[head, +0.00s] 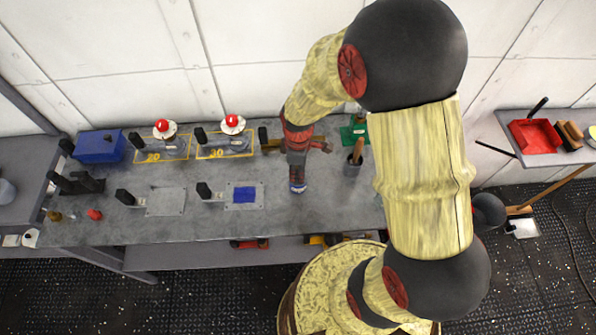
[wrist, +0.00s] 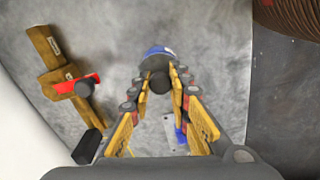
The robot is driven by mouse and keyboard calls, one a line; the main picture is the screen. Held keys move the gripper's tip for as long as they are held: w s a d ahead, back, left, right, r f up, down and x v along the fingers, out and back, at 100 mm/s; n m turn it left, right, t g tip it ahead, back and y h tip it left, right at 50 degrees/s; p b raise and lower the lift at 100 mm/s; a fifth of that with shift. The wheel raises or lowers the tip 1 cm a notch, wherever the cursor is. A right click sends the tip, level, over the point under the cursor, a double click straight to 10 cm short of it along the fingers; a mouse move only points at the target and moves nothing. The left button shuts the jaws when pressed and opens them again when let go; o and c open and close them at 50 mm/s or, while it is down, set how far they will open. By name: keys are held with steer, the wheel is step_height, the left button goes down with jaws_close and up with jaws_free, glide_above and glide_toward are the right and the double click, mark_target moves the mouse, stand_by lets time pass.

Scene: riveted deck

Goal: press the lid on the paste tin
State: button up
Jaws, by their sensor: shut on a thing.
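My gripper (wrist: 159,88) points down at the bench and is closed on a dark rounded piece (wrist: 158,65), which looks like the knob of the lid. A blue rim with a pale patch (wrist: 155,50) shows just beyond it in the wrist view. In the head view my gripper (head: 297,165) is over the middle of the bench, with a small blue and white round thing (head: 297,187) directly under its fingers, apparently the paste tin. The fingers hide the join, so I cannot tell whether the lid is seated.
The grey bench (head: 330,205) has a plate with a blue patch (head: 244,195) and a bare plate (head: 165,201) to the left. Behind stand two red-topped fixtures (head: 162,128) (head: 232,124) and a blue box (head: 100,147).

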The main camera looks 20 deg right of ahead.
stand_by(0.3)
steer(key=o, duration=1)
steer(key=shift+o, duration=1.3)
steer(key=shift+o, duration=1.1)
steer(key=shift+r, duration=0.1)
steer(key=shift+r+p, duration=2.65)
steer(key=shift+r, duration=0.8)
steer(key=shift+c, duration=1.4)
jaws_close()
steer(key=shift+f+b, duration=1.45)
steer(key=shift+f, duration=0.85)
